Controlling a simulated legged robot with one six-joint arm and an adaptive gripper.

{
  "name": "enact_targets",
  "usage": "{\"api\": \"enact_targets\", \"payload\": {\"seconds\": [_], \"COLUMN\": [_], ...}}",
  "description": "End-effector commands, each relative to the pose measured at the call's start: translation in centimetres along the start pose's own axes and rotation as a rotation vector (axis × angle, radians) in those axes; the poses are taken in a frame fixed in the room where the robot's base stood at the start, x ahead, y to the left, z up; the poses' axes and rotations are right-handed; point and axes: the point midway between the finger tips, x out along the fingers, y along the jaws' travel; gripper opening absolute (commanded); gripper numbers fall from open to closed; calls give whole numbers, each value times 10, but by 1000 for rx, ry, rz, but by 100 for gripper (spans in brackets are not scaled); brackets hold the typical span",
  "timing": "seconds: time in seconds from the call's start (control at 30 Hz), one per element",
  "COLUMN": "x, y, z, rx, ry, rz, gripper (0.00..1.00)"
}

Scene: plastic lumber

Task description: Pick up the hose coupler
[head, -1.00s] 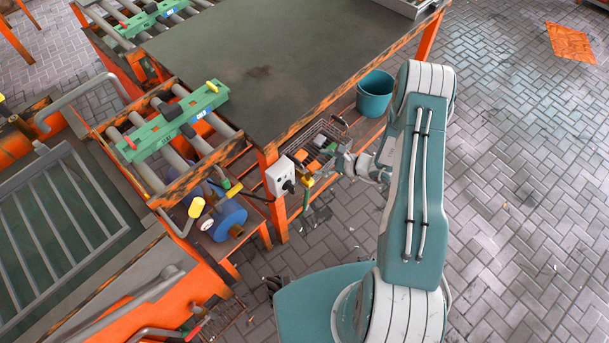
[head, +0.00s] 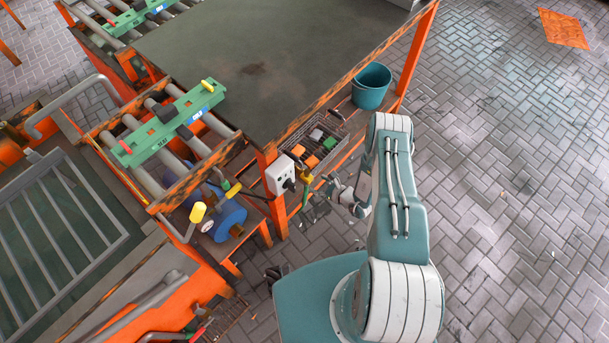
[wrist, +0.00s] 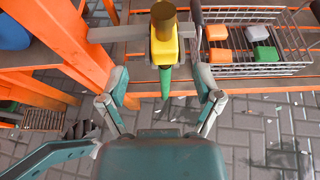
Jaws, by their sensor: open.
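The hose coupler, a yellow piece with a brass-coloured round end and a green part below, seems to be the yellow thing (wrist: 164,50) at the top centre of the wrist view. It sits at a grey bar by the orange rail. It also shows small in the head view (head: 307,178), beside the orange leg of the bench. My gripper (wrist: 162,78) is open, its two fingers apart on either side of the green lower part. Nothing is held. In the head view, my gripper (head: 328,187) is just right of the yellow piece.
A wire basket (wrist: 258,70) with orange, green and grey blocks lies on the right. Orange beams (wrist: 55,45) stand on the left. In the head view, a white control box (head: 281,177) and a blue bucket (head: 371,87) are near the bench (head: 245,60). Paved floor lies open on the right.

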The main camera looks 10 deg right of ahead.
Motion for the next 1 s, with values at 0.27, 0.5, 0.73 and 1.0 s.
{"api": "enact_targets", "payload": {"seconds": [0.27, 0.5, 0.73, 1.0], "x": [37, 53, 53, 53], "y": [-5, -6, -6, -6], "z": [-2, -1, -1, -1], "rx": [-3, 0, 0, -1], "ry": [-1, 0, 0, -1], "rz": [2, 0, 0, 1], "gripper": [83, 83, 47, 0]}}
